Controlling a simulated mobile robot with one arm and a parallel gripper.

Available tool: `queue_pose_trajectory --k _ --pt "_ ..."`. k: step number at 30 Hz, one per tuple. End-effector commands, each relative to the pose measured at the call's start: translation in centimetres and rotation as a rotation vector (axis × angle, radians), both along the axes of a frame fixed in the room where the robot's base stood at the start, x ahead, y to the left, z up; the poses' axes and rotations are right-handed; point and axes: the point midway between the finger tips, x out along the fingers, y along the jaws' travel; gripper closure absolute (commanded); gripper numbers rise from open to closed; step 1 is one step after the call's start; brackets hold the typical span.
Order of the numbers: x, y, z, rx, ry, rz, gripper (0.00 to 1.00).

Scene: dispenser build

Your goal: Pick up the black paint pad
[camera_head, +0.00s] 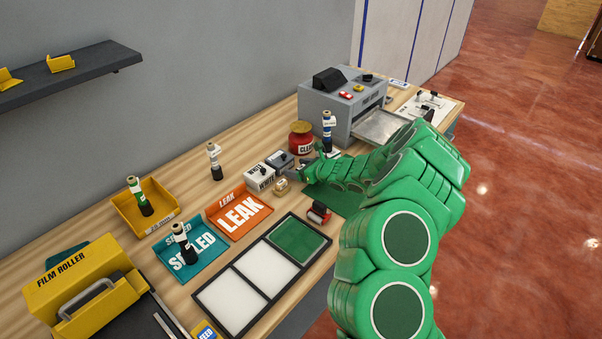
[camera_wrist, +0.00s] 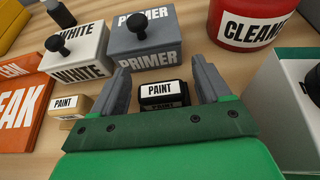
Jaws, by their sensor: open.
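The black paint pad (camera_wrist: 163,95) is a small black block with a white "PAINT" label on its face. In the wrist view it lies on the wooden bench between the two grey fingers of my gripper (camera_wrist: 162,72), with a gap on each side. My gripper is open and holds nothing. In the head view my gripper (camera_head: 300,170) is low over the bench, beside the white and grey boxes. I cannot clearly make out the black pad there.
A grey "PRIMER" box (camera_wrist: 145,40) and a "WHITE" box (camera_wrist: 75,50) stand just beyond. A tan paint pad (camera_wrist: 72,108) lies at the left. A red cleaner jar (camera_wrist: 250,22) stands at the upper right. A white block (camera_wrist: 290,100) is close on the right.

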Motion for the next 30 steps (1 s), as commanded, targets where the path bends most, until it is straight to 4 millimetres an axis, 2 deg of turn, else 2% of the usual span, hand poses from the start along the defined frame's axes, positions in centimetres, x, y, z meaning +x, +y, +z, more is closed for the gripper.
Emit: queue_pose_trajectory --k 10,20,30 --pt "0.38 0.26 -0.13 -0.001 -0.001 -0.002 0.23" --pt "0.36 0.25 -0.17 -0.001 0.0 -0.002 0.72" --pt "0.35 0.25 0.15 -0.001 -0.001 -0.002 0.72"
